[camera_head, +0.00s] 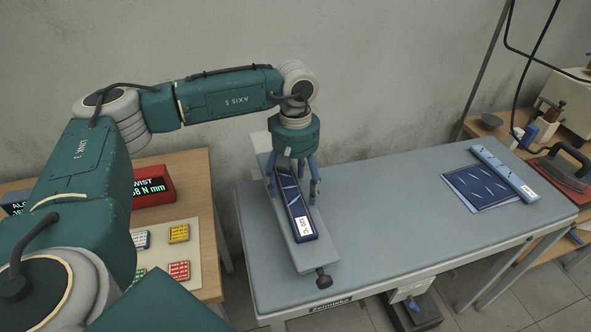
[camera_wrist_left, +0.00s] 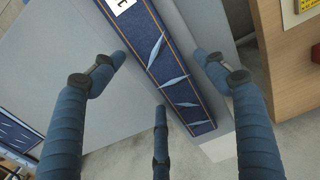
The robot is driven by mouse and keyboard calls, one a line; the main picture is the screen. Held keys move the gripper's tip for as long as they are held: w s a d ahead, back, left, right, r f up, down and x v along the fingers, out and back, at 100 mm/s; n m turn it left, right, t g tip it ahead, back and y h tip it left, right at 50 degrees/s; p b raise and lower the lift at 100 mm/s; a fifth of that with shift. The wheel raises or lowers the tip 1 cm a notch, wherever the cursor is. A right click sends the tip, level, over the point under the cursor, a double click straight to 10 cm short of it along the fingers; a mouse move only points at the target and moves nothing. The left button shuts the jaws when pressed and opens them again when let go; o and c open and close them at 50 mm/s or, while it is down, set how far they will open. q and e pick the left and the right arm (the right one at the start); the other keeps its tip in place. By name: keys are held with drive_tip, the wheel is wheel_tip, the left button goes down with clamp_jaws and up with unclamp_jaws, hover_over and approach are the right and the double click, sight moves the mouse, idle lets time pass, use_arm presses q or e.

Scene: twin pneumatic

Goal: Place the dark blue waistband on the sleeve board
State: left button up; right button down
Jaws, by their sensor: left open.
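The dark blue waistband (camera_head: 299,215) is a long flat strip with orange edge lines, pale blue streaks and a white label. It lies lengthwise on the grey sleeve board (camera_head: 311,257) in the head view. My left gripper (camera_head: 291,192) is over it, pointing down, with its blue fingers open around the strip. In the left wrist view the waistband (camera_wrist_left: 172,78) runs between the spread fingers (camera_wrist_left: 160,75), with no finger seen closed on it. Part of the strip is hidden behind the fingers in the head view. My right gripper is not in view.
A lighter blue strip (camera_head: 505,173) and a blue patterned cloth (camera_head: 462,188) lie at the right of the grey ironing table (camera_head: 390,210). An iron (camera_head: 562,168) stands beyond. A red display box (camera_head: 153,186) is on the left wooden table. The grey table's middle is clear.

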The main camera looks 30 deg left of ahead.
sight(296, 191)
use_arm(q)
wheel_tip(296, 191, up, 12)
drive_tip(key=b, duration=0.3)
drive_tip(key=shift+f, duration=0.2)
